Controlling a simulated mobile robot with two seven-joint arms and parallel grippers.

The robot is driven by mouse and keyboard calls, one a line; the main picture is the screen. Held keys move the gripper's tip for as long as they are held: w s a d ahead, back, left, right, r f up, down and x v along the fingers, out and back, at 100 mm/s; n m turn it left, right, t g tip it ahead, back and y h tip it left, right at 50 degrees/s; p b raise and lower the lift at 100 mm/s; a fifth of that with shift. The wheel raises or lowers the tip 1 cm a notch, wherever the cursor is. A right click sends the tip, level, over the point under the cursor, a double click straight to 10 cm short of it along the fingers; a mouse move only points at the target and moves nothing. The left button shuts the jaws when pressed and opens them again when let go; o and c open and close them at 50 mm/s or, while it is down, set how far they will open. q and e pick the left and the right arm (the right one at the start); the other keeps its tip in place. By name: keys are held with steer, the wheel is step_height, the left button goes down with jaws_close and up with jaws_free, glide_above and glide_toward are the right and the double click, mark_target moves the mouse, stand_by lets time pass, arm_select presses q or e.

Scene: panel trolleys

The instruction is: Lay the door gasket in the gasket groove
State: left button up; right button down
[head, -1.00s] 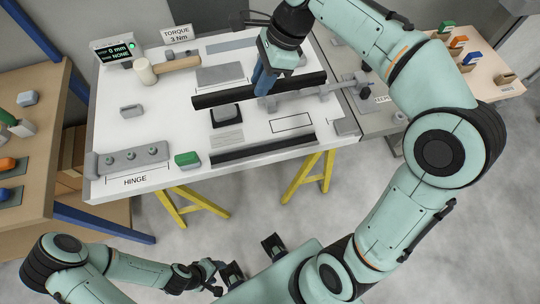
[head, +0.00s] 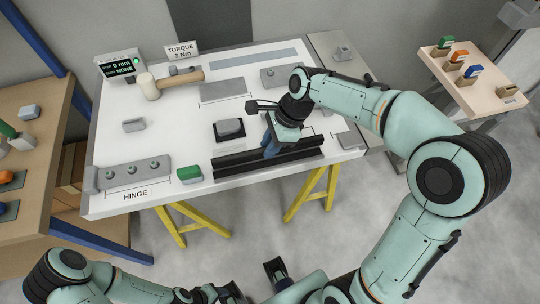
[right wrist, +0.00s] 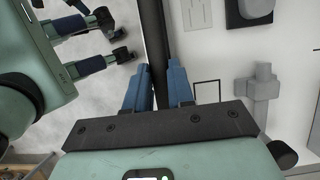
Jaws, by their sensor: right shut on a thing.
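The door gasket (head: 306,147) is a long black strip. My right gripper (head: 269,153) is shut on it near its middle. In the right wrist view the gasket (right wrist: 155,40) runs between the blue fingers (right wrist: 160,85). The gasket groove (head: 235,176) is a dark strip along the front of the white panel. The gasket lies parallel to it, over or just behind it; I cannot tell whether they touch. My left gripper (head: 215,294) is low at the bottom edge, partly cut off, and its fingers are not clear.
A grey hinge plate (head: 135,174) and a green block (head: 190,173) stand left of the groove. A dark-based grey block (head: 229,127) sits close behind the gasket. A mallet (head: 175,83) lies at the back left. A side table (head: 475,75) with coloured parts stands at right.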

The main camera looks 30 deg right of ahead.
steer(key=shift+f+b, duration=0.4)
steer(key=shift+f, duration=2.2)
steer(key=shift+f, duration=0.2)
steer(key=c, duration=1)
jaws_free()
steer(key=shift+r, duration=0.25)
steer(key=p+v, duration=0.2)
steer(key=v, duration=1)
